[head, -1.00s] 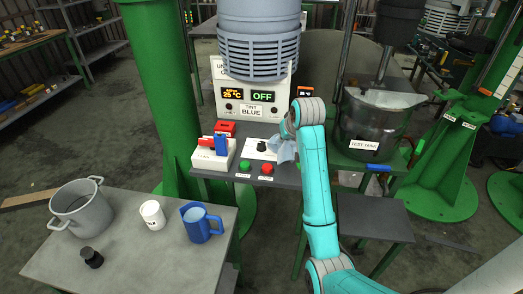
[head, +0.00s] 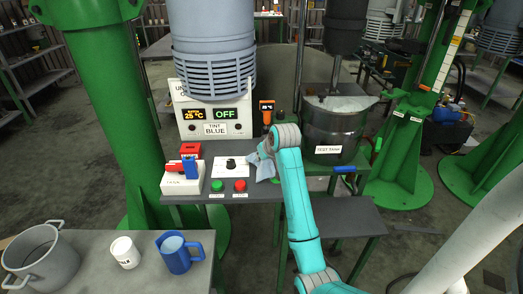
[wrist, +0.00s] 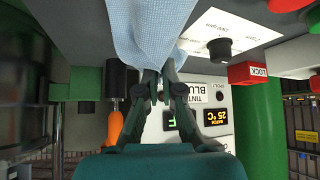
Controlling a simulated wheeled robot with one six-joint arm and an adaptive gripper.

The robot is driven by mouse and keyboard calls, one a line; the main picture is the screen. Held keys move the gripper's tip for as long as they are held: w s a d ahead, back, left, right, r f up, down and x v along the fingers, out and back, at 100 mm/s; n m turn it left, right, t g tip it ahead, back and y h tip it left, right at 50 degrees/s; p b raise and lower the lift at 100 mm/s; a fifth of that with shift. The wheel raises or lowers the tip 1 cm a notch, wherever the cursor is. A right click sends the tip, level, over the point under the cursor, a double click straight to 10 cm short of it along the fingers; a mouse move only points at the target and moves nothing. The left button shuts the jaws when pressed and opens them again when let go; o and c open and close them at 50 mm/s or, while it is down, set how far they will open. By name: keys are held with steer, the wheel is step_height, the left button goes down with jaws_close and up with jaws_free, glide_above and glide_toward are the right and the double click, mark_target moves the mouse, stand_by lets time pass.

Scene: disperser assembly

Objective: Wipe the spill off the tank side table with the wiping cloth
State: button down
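The wiping cloth (head: 262,165) is light blue and hangs at the end of my turquoise arm, just right of the white knob panel. In the wrist view the cloth (wrist: 150,30) is pinched between the fingertips of my gripper (wrist: 158,82). In the head view my gripper (head: 270,147) is mostly hidden behind the arm. A low dark side table (head: 345,217) stands below and right of the test tank (head: 335,130). My arm passes in front of its left part. I cannot make out a spill on its visible top.
The control bench carries a green button (head: 217,185), a red button (head: 240,185) and a red-and-blue device (head: 183,175). A blue-handled lever (head: 343,170) juts out near the tank. A grey table at lower left holds a pot (head: 40,260), white cup (head: 125,252) and blue mug (head: 176,254).

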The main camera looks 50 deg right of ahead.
steer(key=shift+f, duration=1.3)
steer(key=shift+c, duration=1.6)
jaws_free()
steer(key=shift+f, duration=0.1)
